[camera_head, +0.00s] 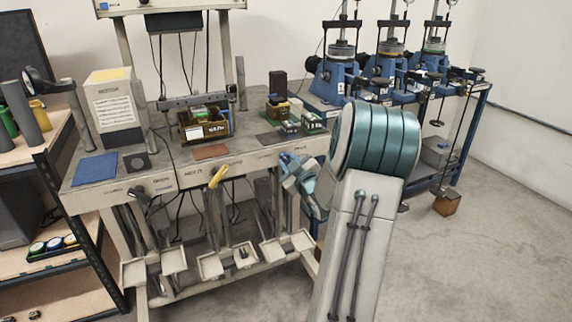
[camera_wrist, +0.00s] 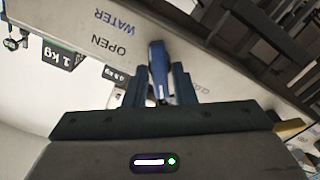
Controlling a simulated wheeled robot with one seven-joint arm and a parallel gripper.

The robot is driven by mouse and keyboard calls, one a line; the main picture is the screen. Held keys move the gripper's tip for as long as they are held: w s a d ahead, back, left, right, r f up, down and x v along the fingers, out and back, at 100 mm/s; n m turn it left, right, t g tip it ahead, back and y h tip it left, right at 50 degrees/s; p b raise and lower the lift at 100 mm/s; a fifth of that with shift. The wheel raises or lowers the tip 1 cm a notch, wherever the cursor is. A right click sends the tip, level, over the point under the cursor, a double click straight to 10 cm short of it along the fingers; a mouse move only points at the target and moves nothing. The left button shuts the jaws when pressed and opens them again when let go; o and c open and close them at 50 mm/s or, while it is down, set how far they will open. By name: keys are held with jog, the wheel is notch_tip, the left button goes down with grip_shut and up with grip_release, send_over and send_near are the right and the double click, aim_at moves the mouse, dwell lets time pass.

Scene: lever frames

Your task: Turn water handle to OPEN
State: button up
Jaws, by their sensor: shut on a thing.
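The blue water handle (camera_wrist: 157,66) stands between the two dark fingers of my gripper (camera_wrist: 160,78) in the wrist view, and the gripper is shut on it. The words WATER and OPEN show upside down on the pale panel (camera_wrist: 85,30), left of the handle. Another label, partly hidden, is right of the fingers. The handle runs roughly up and down in the wrist view. In the head view, my arm reaches the right end of the bench front; the handle itself is hard to make out there.
The bench (camera_head: 75,200) also carries a yellow handle (camera_head: 217,177) and a dark handle (camera_head: 138,194) on its front edge. Small trays (camera_head: 210,265) hang below. Blue machines (camera_head: 335,80) stand on a table behind to the right. Open floor (camera_head: 480,260) lies at right.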

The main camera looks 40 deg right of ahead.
jog(key=m, duration=0.4)
jog(key=shift+m, duration=0.3)
jog(key=m, duration=0.3)
jog(key=shift+m+p, duration=0.3)
jog(key=shift+p, duration=0.05)
jog(key=m+p, duration=0.1)
jog(key=m, duration=0.3)
jog(key=shift+m+p, duration=0.6)
jog(key=shift+m, duration=1)
jog(key=shift+w, duration=0.1)
